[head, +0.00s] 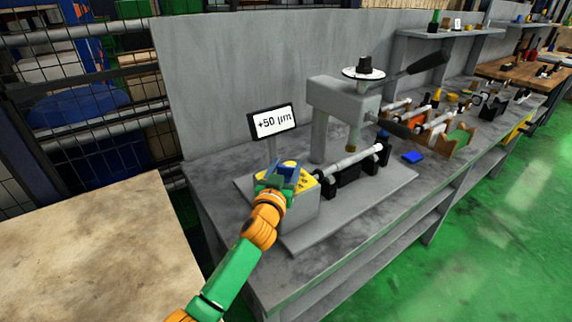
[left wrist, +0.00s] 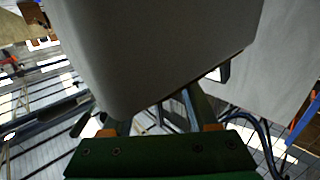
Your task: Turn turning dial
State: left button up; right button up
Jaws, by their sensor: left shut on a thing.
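My left gripper (head: 284,172) is at the yellow-topped grey box (head: 298,211) at the near end of the grinder's base. It is shut on the turning dial at the yellow top; the gripper hides most of the dial. The yellow face (head: 307,183) shows dark marks beside the fingers. My right gripper is not in view.
The grinder's grey column and head (head: 343,102), with a white disc and black knob (head: 363,69), stand behind. A shaft (head: 350,160) lies in black supports right of the box. A blue block (head: 412,157) lies on the bench. A pale tabletop (head: 100,250) is at left.

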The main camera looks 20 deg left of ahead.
pick_arm(q)
jog(key=m+h+p, duration=0.1)
jog(key=h, duration=0.1)
jog(key=m+h+p, duration=0.1)
jog(key=h+p, duration=0.1)
jog(key=shift+a+r+m, duration=0.15)
jog(key=shift+r+m, duration=0.05)
jog(key=shift+m, duration=0.1)
jog(key=shift+f+m+g+h+p, duration=0.15)
jog(key=shift+m+g+h+p, duration=0.15)
jog(key=shift+m+h, duration=0.5)
jog(key=shift+m+g+h, duration=0.3)
jog(key=shift+h, duration=0.9)
jog(key=o, duration=1.4)
jog(key=shift+f, duration=0.15)
jog(key=v, duration=0.7)
